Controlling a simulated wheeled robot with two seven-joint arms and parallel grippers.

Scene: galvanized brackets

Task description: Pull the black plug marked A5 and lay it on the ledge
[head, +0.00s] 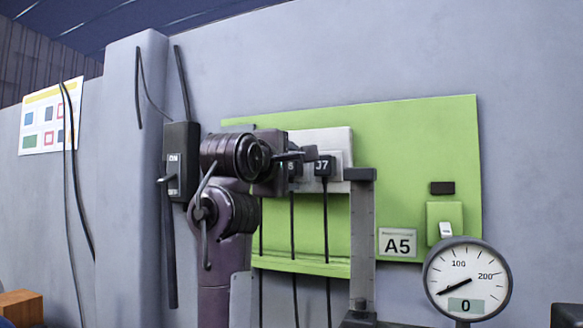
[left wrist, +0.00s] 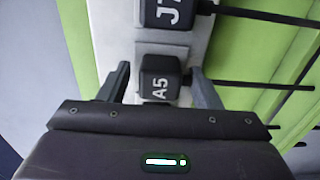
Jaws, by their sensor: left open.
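The black plug marked A5 (left wrist: 160,78) sits in the pale socket strip (left wrist: 178,50), its cable running to the right in the left wrist view. In the head view the plug (head: 292,170) is mostly hidden behind my gripper, with only a "5" showing. My left gripper (left wrist: 160,68) is open, one finger on each side of the plug, with visible gaps between. It also shows in the head view (head: 298,154) in front of the strip. The green ledge (head: 310,266) runs along the panel's bottom, below the plugs. My right gripper is not in view.
Plug J7 (head: 324,167) is beside A5, also in the left wrist view (left wrist: 168,12). Cables hang down past the ledge. A grey upright post (head: 362,230) stands right of them. An A5 sign (head: 397,243), a gauge (head: 467,280) and an ON switch box (head: 180,160) are nearby.

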